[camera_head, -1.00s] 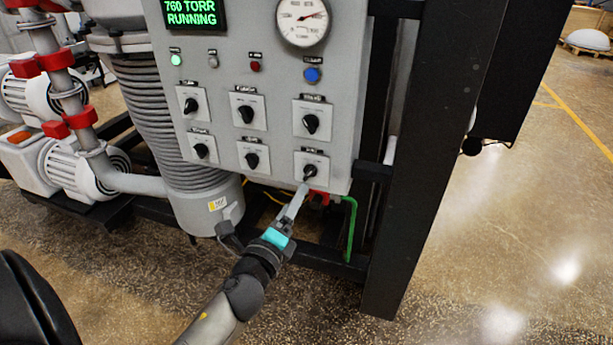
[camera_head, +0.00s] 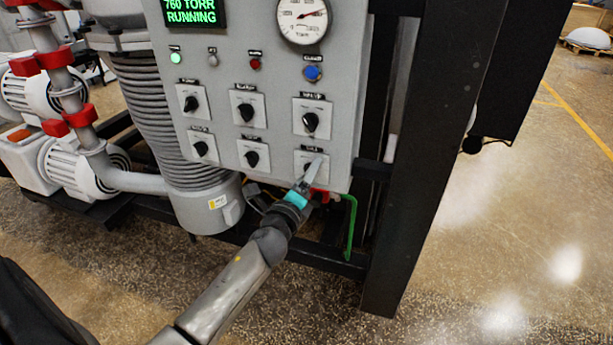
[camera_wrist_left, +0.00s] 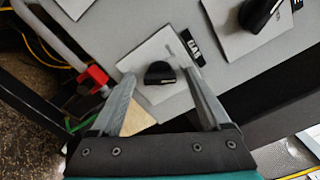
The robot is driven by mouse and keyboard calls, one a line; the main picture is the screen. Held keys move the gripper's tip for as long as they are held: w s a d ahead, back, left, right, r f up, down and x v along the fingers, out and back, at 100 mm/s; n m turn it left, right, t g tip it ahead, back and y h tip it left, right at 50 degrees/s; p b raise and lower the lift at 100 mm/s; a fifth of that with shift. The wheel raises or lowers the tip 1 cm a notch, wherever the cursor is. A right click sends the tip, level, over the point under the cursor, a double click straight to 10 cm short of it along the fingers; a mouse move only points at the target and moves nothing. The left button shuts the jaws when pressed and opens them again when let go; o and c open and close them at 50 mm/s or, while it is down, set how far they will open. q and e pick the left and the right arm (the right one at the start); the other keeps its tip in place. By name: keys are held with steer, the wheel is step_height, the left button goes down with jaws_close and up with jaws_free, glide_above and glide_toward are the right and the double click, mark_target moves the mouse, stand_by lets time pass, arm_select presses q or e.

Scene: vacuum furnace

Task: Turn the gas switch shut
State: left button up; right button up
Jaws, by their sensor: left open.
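The gas switch is a black knob (camera_wrist_left: 160,73) on a pale square plate (camera_head: 302,158), at the lower right of the grey control panel. In the left wrist view a black label (camera_wrist_left: 192,46) that seems to read GAS sits beside the plate. My left gripper (camera_head: 314,172) is in front of this switch and hides its knob in the head view. In the left wrist view the left gripper (camera_wrist_left: 160,76) is open, with one finger on each side of the knob. I cannot tell whether the fingers touch it. My right gripper is not in view.
Several similar black switches (camera_head: 310,122) fill the panel above and to the left. A display (camera_head: 193,12), a gauge (camera_head: 303,18) and a blue button (camera_head: 312,74) sit higher. A black frame post (camera_head: 425,150) stands to the right. A green pipe (camera_head: 351,225) runs below.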

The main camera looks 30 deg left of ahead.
arm_select(q)
jaws_close()
stand_by(0.6)
steer(key=n+p, duration=0.2)
steer(key=n, duration=0.9)
steer(key=shift+n, duration=0.6)
stand_by(0.4)
jaws_free()
